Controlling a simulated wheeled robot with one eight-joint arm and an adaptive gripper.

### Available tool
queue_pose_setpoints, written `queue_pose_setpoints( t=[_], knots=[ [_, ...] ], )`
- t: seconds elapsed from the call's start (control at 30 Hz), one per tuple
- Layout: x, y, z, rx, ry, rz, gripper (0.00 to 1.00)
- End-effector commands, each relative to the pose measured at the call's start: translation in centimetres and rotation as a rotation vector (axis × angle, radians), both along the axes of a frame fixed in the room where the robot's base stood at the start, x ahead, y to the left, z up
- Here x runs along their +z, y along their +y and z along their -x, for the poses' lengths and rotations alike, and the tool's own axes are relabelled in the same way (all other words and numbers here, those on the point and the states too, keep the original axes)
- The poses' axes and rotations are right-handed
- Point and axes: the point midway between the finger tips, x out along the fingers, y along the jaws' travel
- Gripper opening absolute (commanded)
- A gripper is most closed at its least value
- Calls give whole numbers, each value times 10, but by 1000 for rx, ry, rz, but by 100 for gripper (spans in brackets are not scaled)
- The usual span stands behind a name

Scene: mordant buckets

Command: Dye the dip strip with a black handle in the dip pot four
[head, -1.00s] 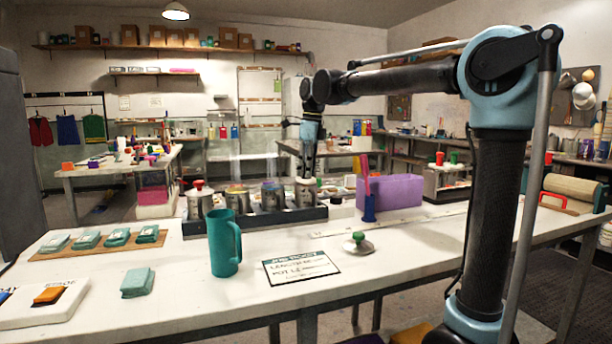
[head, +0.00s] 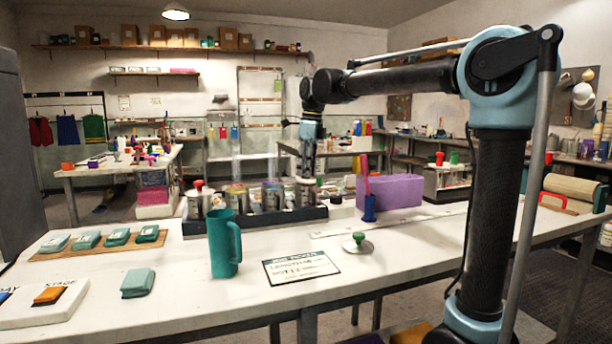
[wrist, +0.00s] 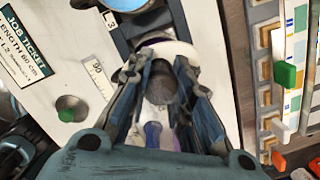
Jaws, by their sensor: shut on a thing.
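The dip pots stand in a row in a black rack (head: 255,224) on the white bench. My gripper (head: 307,176) is over the rightmost pot (head: 305,194), which I take as dip pot four. In the wrist view my gripper (wrist: 163,72) is shut on a dark rounded piece (wrist: 160,90), seemingly the black handle of the dip strip. The strip itself is hidden. A pale ring (wrist: 165,49) lies just beyond the fingertips; I cannot tell if it is the pot's rim. A neighbouring pot (wrist: 158,50) is mostly hidden.
A green-knobbed lid (head: 357,243) lies on the bench beside the job ticket (head: 300,267). A teal mug (head: 223,243) stands in front of the rack. A purple block (head: 390,191) and a blue holder (head: 369,207) stand at the right.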

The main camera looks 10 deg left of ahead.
Motion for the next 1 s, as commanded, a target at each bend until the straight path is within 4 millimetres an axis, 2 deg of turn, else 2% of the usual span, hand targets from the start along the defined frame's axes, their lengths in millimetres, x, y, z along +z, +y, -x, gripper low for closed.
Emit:
queue_pose_setpoints(
  t=[0.5,1.0],
  knots=[
    [0,4,2,1,0,0,0],
    [27,2,1,1,0,0,0]
  ],
)
